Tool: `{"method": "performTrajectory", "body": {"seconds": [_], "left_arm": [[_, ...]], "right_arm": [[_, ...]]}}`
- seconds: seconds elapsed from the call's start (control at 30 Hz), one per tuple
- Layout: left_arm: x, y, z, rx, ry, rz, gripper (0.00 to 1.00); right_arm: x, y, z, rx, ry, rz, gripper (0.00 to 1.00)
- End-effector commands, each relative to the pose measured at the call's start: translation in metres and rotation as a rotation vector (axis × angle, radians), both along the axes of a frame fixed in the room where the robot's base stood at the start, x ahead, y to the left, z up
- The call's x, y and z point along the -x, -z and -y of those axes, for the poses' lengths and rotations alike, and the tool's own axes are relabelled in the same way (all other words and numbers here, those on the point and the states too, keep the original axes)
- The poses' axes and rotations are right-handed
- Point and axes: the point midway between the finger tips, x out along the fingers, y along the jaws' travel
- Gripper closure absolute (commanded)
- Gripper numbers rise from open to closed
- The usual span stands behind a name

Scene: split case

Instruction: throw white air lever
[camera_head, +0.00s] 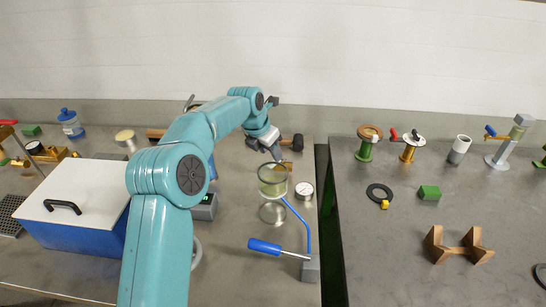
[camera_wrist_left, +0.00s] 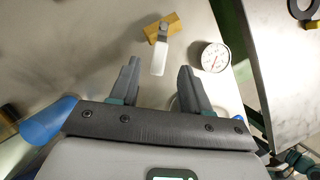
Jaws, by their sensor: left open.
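The white lever (camera_wrist_left: 160,57) shows in the left wrist view, joined by a grey pivot to a small brass block (camera_wrist_left: 165,28). It points down the picture toward my gripper, in the space between the two fingers. My left gripper (camera_wrist_left: 159,68) is open and empty, with one dark finger on either side of the lever's line. I cannot tell how far the fingers are above it. In the head view my left gripper (camera_head: 276,156) hangs beside the brass block (camera_head: 287,166) near the table's right side; the lever is too small to make out there. My right gripper is not in view.
A round gauge (camera_head: 304,190) lies close to the block. A glass cylinder (camera_head: 272,212) and a blue-handled lever (camera_head: 265,246) stand nearer. A white-lidded blue cooler (camera_head: 95,192) is at left. A gap (camera_head: 325,210) separates the two tables.

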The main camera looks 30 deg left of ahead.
Motion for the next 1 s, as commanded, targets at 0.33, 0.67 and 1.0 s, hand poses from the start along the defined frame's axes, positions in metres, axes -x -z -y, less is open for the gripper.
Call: {"method": "performTrajectory", "body": {"seconds": [0.33,0.67,1.0], "left_arm": [[-0.015,0.035,0.002,-0.001,0.000,0.002,0.53],[-0.015,0.036,0.002,-0.001,0.000,0.001,0.76],[-0.016,0.036,0.002,0.000,-0.001,0.001,1.00]], "right_arm": [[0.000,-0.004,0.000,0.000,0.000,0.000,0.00],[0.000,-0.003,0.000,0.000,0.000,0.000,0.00],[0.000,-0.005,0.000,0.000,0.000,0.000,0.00]]}}
